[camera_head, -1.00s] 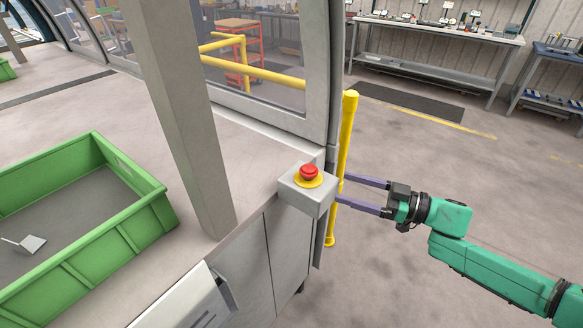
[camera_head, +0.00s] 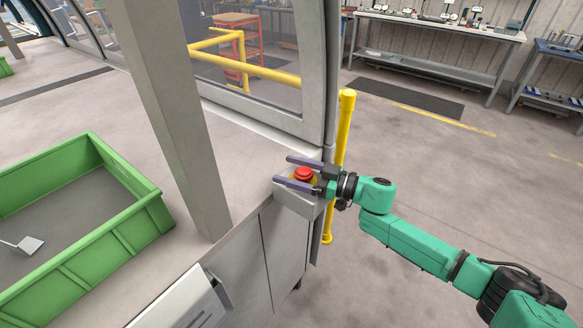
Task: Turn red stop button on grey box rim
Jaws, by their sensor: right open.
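The red stop button (camera_head: 304,174) sits on a yellow disc on top of the small grey box (camera_head: 297,204) at the corner of the machine's rim. My right gripper (camera_head: 288,169) reaches in from the right over the box. Its two purple fingers are open and lie on either side of the red button, one beyond it and one on the near side. I cannot tell whether either finger touches the button. The yellow disc is partly hidden by the fingers. My left gripper is not in view.
A grey post (camera_head: 175,120) rises left of the box. A green crate (camera_head: 150,205) with a small metal piece (camera_head: 30,245) stands at the left. A yellow post (camera_head: 343,125) stands just behind the gripper. Open floor lies to the right, with workbenches (camera_head: 440,32) at the back.

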